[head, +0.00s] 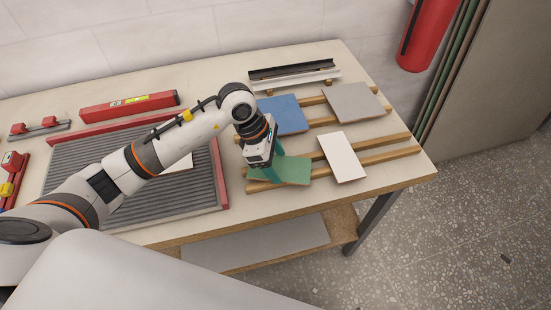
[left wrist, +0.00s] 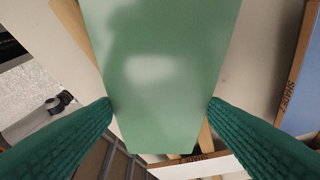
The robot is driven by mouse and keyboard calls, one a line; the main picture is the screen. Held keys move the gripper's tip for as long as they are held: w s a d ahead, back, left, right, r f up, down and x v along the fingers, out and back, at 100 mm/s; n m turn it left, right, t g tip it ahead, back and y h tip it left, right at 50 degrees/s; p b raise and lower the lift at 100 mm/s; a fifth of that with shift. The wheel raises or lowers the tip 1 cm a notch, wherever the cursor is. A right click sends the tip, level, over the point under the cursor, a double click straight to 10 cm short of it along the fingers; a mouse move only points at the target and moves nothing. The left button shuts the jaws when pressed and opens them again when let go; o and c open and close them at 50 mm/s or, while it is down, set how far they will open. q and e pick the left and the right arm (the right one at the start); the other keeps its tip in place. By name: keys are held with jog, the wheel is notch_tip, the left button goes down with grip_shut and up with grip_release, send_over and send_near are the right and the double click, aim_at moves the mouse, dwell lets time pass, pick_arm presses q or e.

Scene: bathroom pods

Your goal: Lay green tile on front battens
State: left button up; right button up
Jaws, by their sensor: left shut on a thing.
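The green tile (head: 293,172) is flat over the left part of the front battens (head: 392,146). I cannot tell whether it rests on them or hangs just above. My left gripper (head: 278,160) reaches down to it from above. In the left wrist view the green tile (left wrist: 165,60) lies between the two teal fingers, shut on its opposite edges. A white tile (head: 343,157) lies across the front battens, right of the green tile, with a gap between. My right gripper is not in view.
A blue tile (head: 283,113) and a grey tile (head: 354,102) lie on the back battens. A ribbed grey tray with a red rim (head: 222,178) is at the left, partly behind my arm. A red level (head: 130,105) and dark and white profiles (head: 292,72) lie at the back.

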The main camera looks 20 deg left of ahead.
pick_arm(q)
jog(key=shift+f, duration=0.15)
jog(key=shift+f, duration=0.15)
jog(key=o, duration=1.1)
jog(key=shift+r, duration=0.35)
jog(key=b+v, duration=0.1)
jog(key=v, duration=1)
jog(key=shift+a+r, duration=0.2)
jog(key=shift+r, duration=0.1)
jog(key=shift+s+f, duration=0.1)
jog(key=shift+s, duration=0.05)
